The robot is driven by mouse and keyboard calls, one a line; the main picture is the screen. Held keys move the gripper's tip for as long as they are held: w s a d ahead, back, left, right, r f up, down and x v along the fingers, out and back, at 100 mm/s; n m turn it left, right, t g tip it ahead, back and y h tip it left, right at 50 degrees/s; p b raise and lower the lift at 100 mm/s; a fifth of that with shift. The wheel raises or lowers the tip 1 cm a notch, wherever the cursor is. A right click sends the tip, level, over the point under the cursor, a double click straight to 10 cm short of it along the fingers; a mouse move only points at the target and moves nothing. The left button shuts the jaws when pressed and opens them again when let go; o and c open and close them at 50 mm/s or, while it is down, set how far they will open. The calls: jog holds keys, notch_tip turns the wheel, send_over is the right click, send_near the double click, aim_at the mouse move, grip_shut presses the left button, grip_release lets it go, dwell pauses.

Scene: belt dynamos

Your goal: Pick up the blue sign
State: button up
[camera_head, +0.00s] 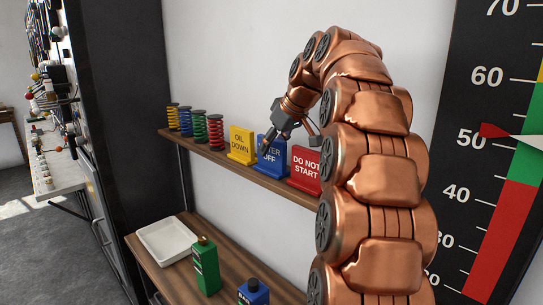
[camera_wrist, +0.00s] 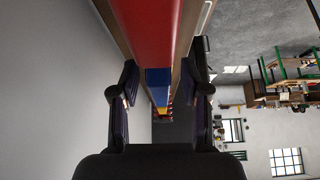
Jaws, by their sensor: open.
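The blue sign (camera_head: 271,160) stands upright on the upper wooden shelf, between a yellow sign (camera_head: 241,146) reading OIL DOWN and a red sign (camera_head: 304,168) reading DO NOT START. My gripper (camera_head: 289,141) is open at the blue sign's upper part and hides some of its lettering. In the wrist view, the blue sign (camera_wrist: 158,76) shows between the two fingers of my gripper (camera_wrist: 161,92), with the red sign (camera_wrist: 150,30) nearer the camera. I cannot tell whether a finger touches the blue sign.
Several coil springs (camera_head: 199,127) stand left of the yellow sign on the upper shelf. The lower shelf holds a white tray (camera_head: 141,236), a green bottle (camera_head: 205,268) and a blue bottle (camera_head: 254,294). A wall with a large gauge (camera_head: 470,130) stands behind my arm.

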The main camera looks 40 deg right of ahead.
jog(key=shift+w+f, duration=0.25)
jog(key=shift+f, duration=0.2)
grip_shut()
dwell(0.3)
